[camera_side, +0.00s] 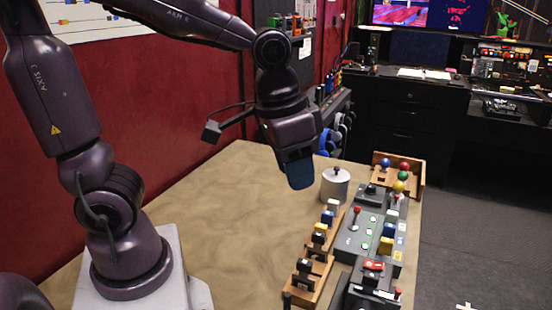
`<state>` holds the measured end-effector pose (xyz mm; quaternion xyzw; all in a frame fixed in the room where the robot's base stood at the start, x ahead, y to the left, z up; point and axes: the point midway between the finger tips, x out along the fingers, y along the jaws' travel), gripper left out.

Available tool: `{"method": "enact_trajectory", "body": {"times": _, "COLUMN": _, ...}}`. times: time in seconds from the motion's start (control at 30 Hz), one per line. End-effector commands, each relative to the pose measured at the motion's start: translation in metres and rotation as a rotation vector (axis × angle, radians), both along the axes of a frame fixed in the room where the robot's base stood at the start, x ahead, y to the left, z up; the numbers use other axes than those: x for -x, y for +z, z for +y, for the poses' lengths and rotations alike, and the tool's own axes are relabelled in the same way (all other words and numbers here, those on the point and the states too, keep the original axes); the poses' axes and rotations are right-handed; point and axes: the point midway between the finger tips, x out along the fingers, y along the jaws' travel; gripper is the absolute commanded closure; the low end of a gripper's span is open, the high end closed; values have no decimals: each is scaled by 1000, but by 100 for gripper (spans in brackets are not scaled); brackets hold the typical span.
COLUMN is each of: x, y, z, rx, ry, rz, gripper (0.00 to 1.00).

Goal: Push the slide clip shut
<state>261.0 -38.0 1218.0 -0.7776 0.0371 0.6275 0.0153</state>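My gripper (299,173) points down above the wooden table (225,215), left of the grey lidded pot and apart from everything on the table. Its blue end shows, but the gap between its fingers does not. The grey control boxes (362,235) stand along the table's right side, with a red-knobbed lever (356,211) and small buttons. A nearer dark box has a red switch (373,265). I cannot tell which small part is the slide clip.
A grey lidded pot (335,186) stands at the back. A wooden tray (414,181) holds coloured balls at the back right. Wooden racks (308,268) with small blocks line the boxes' left side. The table's middle and left are clear. A red wall (190,95) stands behind.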

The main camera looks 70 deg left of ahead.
Motion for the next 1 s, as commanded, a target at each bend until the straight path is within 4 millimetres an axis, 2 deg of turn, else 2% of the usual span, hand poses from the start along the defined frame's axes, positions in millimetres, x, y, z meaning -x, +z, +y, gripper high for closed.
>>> {"method": "enact_trajectory", "body": {"times": 0.23, "x": 20, "y": 8, "z": 11, "rx": -6, "ry": -7, "rz": -57, "gripper": 61}}
{"method": "enact_trajectory", "body": {"times": 0.63, "x": 25, "y": 9, "z": 13, "rx": -7, "ry": -9, "rz": -66, "gripper": 61}}
{"method": "enact_trajectory", "body": {"times": 0.67, "x": 25, "y": 9, "z": 13, "rx": -7, "ry": -9, "rz": -66, "gripper": 65}}
{"method": "enact_trajectory", "body": {"times": 0.7, "x": 25, "y": 9, "z": 13, "rx": -7, "ry": -9, "rz": -66, "gripper": 75}}
{"method": "enact_trajectory", "body": {"times": 0.9, "x": 25, "y": 9, "z": 12, "rx": -7, "ry": -13, "rz": -64, "gripper": 76}}
{"method": "enact_trajectory", "body": {"times": 1.0, "x": 23, "y": -2, "z": 8, "rx": -12, "ry": -29, "rz": -22, "gripper": 76}}
